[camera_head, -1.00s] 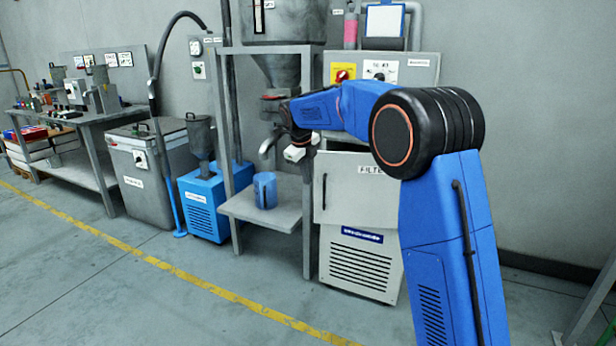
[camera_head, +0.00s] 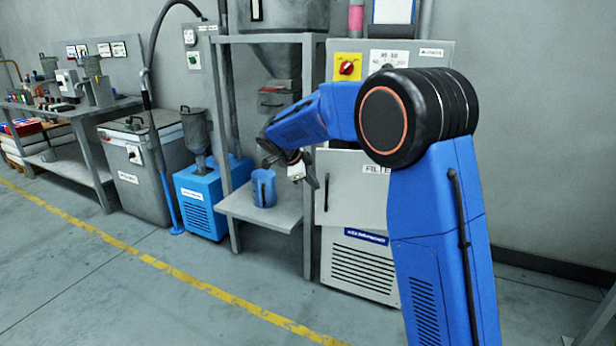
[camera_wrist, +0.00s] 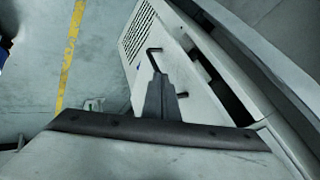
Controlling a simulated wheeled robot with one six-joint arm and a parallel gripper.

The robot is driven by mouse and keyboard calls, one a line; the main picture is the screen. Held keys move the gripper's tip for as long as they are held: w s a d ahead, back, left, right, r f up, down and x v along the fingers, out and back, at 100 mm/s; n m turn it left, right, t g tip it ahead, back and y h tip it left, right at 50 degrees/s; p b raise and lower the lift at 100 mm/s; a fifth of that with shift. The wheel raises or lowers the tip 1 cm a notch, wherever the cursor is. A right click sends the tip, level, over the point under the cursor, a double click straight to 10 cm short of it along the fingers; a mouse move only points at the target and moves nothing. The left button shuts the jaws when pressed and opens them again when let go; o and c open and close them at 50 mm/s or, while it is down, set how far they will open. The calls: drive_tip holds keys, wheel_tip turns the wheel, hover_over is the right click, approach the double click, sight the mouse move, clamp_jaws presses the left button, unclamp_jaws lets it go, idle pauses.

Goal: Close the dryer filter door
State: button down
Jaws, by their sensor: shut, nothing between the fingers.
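The filter door (camera_head: 345,195) is a light grey panel with a FILTER label on the front of the dryer cabinet. Its dark vertical handle (camera_head: 326,192) is near the left edge. In the wrist view the door (camera_wrist: 190,85) shows a dark gap (camera_wrist: 232,100) along one edge, so it stands ajar. My gripper (camera_head: 313,180) is at the door's left upper side, in front of the frame post. In the wrist view my shut, empty gripper (camera_wrist: 158,78) points at the door front beside the handle (camera_wrist: 154,52). I cannot tell whether it touches.
The dryer's lower vent panel (camera_head: 362,270) is below the door. To the left, a metal stand shelf (camera_head: 275,215) holds a blue container (camera_head: 263,188). A blue machine (camera_head: 207,200) stands further left. The floor in front, with a yellow line (camera_head: 180,275), is clear.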

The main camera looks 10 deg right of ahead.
drive_tip(key=shift+w+d+f, duration=0.35)
drive_tip(key=shift+w+d, duration=0.1)
drive_tip(key=shift+w, duration=0.3)
drive_tip(key=shift+w+d+f, duration=0.35)
drive_tip(key=shift+w+d, duration=0.1)
drive_tip(key=shift+w, duration=0.35)
drive_tip(key=shift+w+d+f, duration=0.35)
drive_tip(key=shift+w+d, duration=0.1)
drive_tip(key=shift+w, duration=0.3)
